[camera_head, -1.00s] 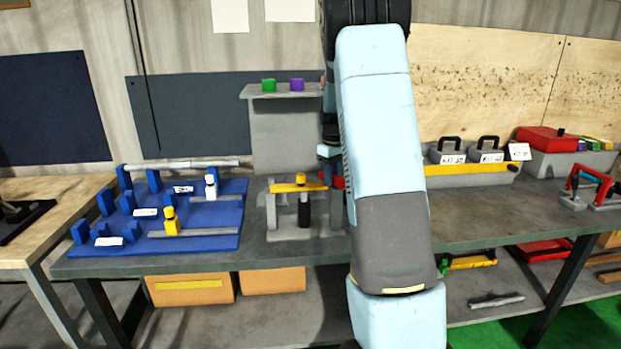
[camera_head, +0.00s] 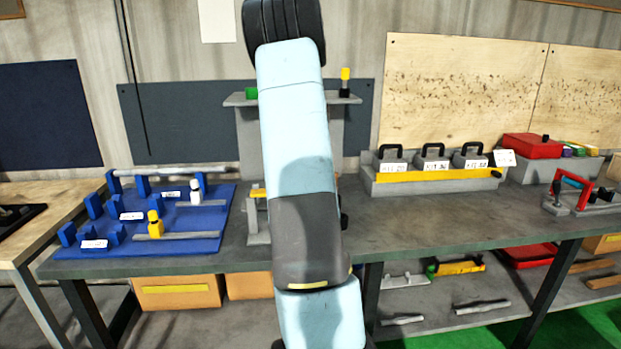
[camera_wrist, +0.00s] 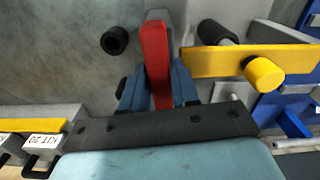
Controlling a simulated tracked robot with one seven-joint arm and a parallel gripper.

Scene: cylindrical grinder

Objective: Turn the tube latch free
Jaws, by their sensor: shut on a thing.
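In the wrist view, a red lever (camera_wrist: 155,55), which I take to be the tube latch, points up the picture from between my gripper's blue fingers. My gripper (camera_wrist: 158,88) is shut on the red lever. To the right are a yellow bar (camera_wrist: 225,61) with a round yellow knob (camera_wrist: 264,73) and a dark cylinder (camera_wrist: 214,32). Another black cylinder (camera_wrist: 115,40) is to the left, apart from the fingers. In the head view my arm hides the gripper and lever; only the left part of the grey stand (camera_head: 257,225) and yellow bar (camera_head: 257,192) shows.
A blue fixture board (camera_head: 200,230) lies at the left of the bench. A grey rack (camera_head: 440,186) holds black-handled kit boxes at the right. A shelf (camera_head: 236,99) behind carries small coloured parts.

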